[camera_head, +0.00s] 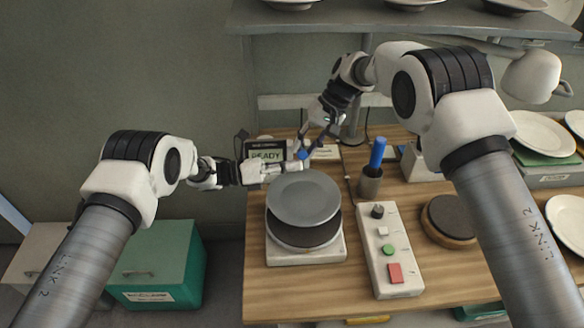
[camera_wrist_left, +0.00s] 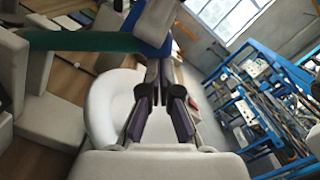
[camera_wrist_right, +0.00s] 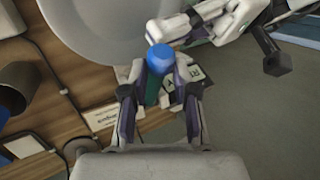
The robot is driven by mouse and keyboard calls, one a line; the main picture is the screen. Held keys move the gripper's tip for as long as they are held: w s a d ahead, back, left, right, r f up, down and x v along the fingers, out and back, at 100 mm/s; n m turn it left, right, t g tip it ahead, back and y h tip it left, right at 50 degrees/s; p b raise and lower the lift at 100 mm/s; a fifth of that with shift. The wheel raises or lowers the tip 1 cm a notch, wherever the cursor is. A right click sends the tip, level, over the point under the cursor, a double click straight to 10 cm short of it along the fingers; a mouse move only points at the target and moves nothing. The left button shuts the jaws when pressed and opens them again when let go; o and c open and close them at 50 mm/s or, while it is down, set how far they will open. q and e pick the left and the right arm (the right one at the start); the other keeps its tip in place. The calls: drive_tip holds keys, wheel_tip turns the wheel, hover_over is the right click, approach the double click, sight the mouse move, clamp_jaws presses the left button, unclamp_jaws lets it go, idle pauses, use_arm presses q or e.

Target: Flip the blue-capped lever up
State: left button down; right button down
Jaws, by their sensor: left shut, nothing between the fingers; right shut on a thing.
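The blue-capped lever (camera_head: 303,155) is behind the round grey plate, next to a display that reads READY (camera_head: 266,156). In the right wrist view its blue cap (camera_wrist_right: 160,57) tops a teal shaft. My right gripper (camera_wrist_right: 160,78) is shut on the lever just below the cap. My left gripper (camera_head: 301,166) is shut and empty, with its tips close beside the cap; I cannot tell if they touch. In the left wrist view the teal shaft and blue cap (camera_wrist_left: 150,36) lie just beyond its tips (camera_wrist_left: 163,62). The right fingers partly hide the lever in the head view.
The grey plate (camera_head: 303,197) rests on a white-based unit (camera_head: 300,256) in front of the grippers. A control box (camera_head: 390,255) with buttons and a cup (camera_head: 370,186) holding a blue-handled tool stand to the right. A shelf (camera_head: 400,24) with plates is above.

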use_arm(q)
drive_tip(key=shift+w+r, duration=0.45)
drive_tip(key=shift+r, duration=0.25)
use_arm(e)
drive_tip(key=shift+a+f, duration=0.1)
use_arm(q)
drive_tip(key=shift+r, duration=0.1)
use_arm(e)
drive_tip(key=shift+f, duration=0.1)
use_arm(q)
drive_tip(key=shift+w, duration=0.1)
use_arm(e)
drive_tip(key=c, duration=1)
unclamp_jaws()
drive_tip(key=shift+s, duration=0.1)
use_arm(q)
drive_tip(key=shift+a, duration=0.1)
use_arm(e)
drive_tip(key=shift+o, duration=0.4)
drive_tip(key=shift+f, duration=0.1)
use_arm(q)
drive_tip(key=shift+w+f, duration=0.1)
drive_tip(key=shift+f, duration=0.1)
use_arm(e)
drive_tip(key=shift+w, duration=0.25)
